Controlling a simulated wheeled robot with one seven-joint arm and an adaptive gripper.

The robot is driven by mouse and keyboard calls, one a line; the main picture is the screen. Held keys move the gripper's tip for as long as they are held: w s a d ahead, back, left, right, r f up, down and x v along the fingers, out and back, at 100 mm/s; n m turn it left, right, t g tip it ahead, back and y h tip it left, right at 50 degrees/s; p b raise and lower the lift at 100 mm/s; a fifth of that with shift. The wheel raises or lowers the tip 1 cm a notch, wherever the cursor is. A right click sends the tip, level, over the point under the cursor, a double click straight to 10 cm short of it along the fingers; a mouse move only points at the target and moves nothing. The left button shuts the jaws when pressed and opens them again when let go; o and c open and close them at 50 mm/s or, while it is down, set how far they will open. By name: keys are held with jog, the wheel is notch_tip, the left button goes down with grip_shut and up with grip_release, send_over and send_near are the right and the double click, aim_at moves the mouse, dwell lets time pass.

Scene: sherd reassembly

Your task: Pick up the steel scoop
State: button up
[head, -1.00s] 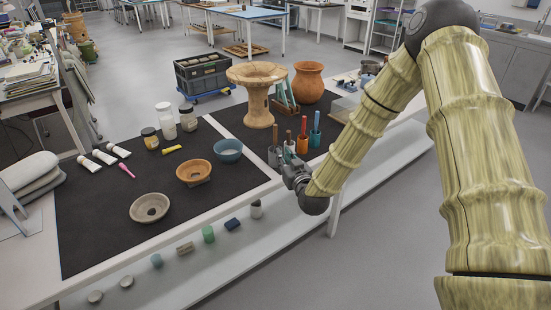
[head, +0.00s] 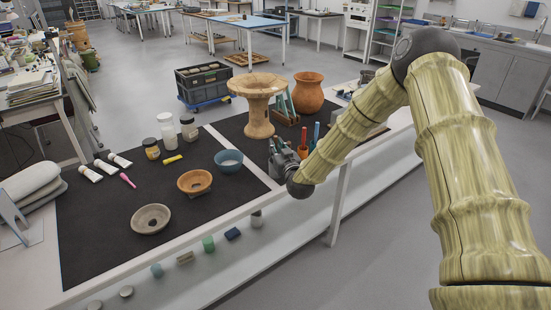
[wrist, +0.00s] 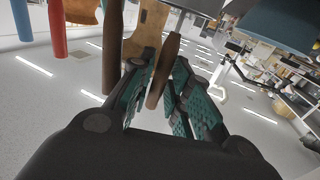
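I cannot make out a steel scoop head in either view. In the wrist view a brown wooden tool handle (wrist: 165,65) lies between the two teal-padded fingers of my gripper (wrist: 158,68). The fingers look spread, one on each side of the handle; contact is not clear. In the head view my gripper (head: 280,152) is at the upright tools in the holders near the front table edge and hides part of them. Whether this handle belongs to the scoop cannot be told.
Close beside stand another brown handle (wrist: 113,45), a red handle (wrist: 58,28) and a blue handle (wrist: 21,18). A clay pedestal (head: 258,108) and clay jar (head: 308,92) stand behind. Bowls, including a blue bowl (head: 228,161), and several bottles are to the left.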

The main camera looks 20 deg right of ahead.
jog(key=shift+w, duration=0.65)
jog(key=shift+c, duration=0.2)
grip_shut()
jog(key=shift+r, duration=0.1)
notch_tip(320, 180, up, 10)
jog(key=shift+f+b, duration=0.1)
jog(key=shift+b, duration=0.45)
